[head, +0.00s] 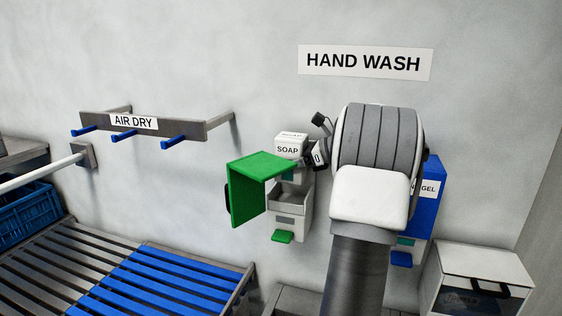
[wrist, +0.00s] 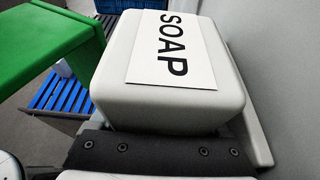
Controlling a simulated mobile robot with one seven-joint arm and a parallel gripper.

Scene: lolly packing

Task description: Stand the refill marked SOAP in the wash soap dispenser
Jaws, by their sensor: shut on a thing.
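The white refill marked SOAP (head: 287,150) is upright, above the open wash soap dispenser (head: 290,222). My gripper (head: 306,161) is shut on it from the right. In the wrist view the refill (wrist: 205,80) fills the middle, its SOAP label on top, behind the dark gripper bar (wrist: 160,150). The dispenser's green cover (head: 246,195) stands open to the left; it also shows in the wrist view (wrist: 55,40). The dispenser's white tray and green lever are visible below the refill. I cannot tell whether the refill touches the dispenser.
A blue GEL dispenser (head: 431,190) is on the wall to the right, partly behind my arm. A white box (head: 482,265) stands at the lower right. The AIR DRY rack (head: 155,125) and a blue slatted bench (head: 165,285) are on the left.

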